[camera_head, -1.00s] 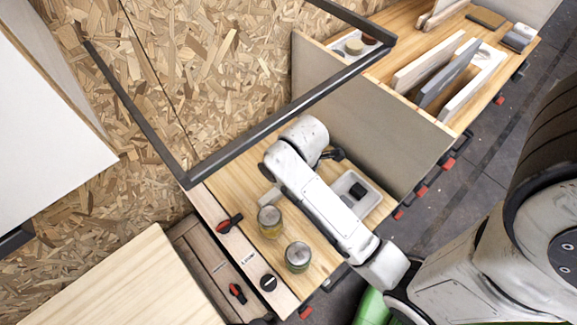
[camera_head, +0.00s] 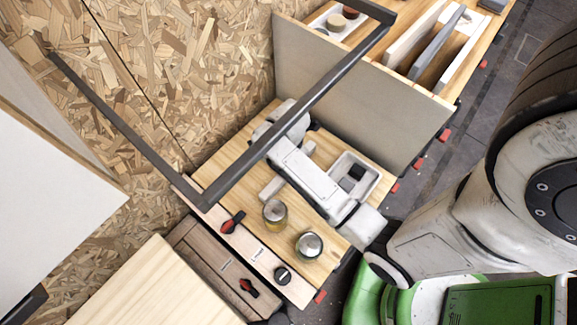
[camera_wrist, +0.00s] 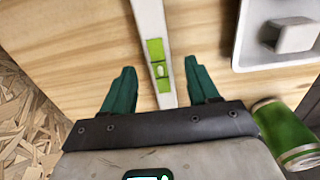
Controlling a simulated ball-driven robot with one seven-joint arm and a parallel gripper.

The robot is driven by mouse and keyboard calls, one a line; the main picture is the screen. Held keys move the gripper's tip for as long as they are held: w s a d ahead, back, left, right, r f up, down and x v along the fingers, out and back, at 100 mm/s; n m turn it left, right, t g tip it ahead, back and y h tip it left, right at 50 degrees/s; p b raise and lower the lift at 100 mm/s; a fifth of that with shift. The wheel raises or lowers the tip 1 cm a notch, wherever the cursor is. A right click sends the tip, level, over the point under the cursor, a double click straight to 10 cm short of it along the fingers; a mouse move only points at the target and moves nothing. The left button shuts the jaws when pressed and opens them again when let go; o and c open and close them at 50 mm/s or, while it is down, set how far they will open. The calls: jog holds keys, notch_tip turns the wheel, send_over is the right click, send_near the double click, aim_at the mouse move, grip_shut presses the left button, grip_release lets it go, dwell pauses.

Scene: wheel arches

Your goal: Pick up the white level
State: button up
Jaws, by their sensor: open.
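The white level (camera_wrist: 157,40) lies on the wooden worktop in the wrist view, a long pale bar with green vial windows. My gripper (camera_wrist: 159,66) is open, with one dark green finger on each side of the level and gaps to both. No contact shows. In the head view my arm covers the middle of a pale bar that looks like the level; one end (camera_head: 271,188) sticks out on the left of the arm. My fingers are hidden there beneath the arm.
A pale tray (camera_head: 373,186) stands right of the arm; its rim also shows in the wrist view (camera_wrist: 242,50). A grey panel (camera_head: 345,105) closes the far side.

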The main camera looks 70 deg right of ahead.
notch_tip(320, 180, down, 3)
jog(key=shift+f, duration=0.15)
grip_shut()
dwell(0.6)
